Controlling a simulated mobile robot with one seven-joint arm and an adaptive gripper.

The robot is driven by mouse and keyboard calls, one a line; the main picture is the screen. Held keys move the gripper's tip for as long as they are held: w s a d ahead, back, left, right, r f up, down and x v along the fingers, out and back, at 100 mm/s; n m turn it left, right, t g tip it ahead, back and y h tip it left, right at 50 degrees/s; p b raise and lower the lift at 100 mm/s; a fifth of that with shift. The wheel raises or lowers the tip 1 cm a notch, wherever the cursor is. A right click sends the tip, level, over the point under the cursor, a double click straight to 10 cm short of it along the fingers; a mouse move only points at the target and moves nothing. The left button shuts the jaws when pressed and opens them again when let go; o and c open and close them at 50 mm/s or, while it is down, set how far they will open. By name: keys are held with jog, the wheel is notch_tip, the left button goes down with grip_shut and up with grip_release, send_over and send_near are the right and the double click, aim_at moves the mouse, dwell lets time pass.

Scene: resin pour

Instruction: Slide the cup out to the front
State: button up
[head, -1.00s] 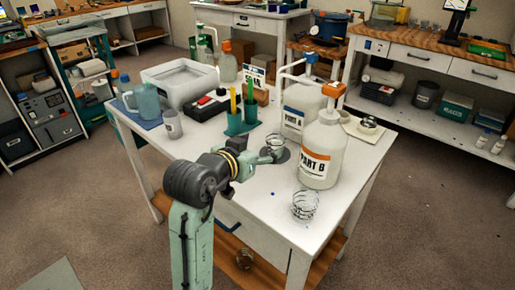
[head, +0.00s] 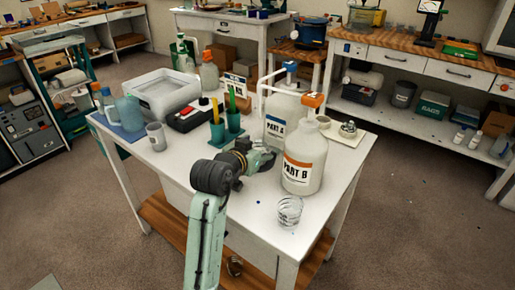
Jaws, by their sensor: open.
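My gripper (head: 264,160) is open, low over the white table (head: 185,172), just left of the PART B bottle (head: 303,168) and in front of the PART A bottle (head: 282,122). No cup shows clearly between the fingers; the gripper and wrist cover that spot. A clear ridged cup (head: 290,212) stands near the table's front right edge, apart from my gripper. A grey cup (head: 155,137) stands at the left of the table.
A green holder (head: 226,133) with upright tools stands behind my wrist. A red-and-black box (head: 191,117), white tub (head: 165,92) and blue-grey pitcher (head: 130,112) are behind and left. The table's front left is clear.

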jog(key=c, duration=1.2)
jog(key=shift+s, duration=0.15)
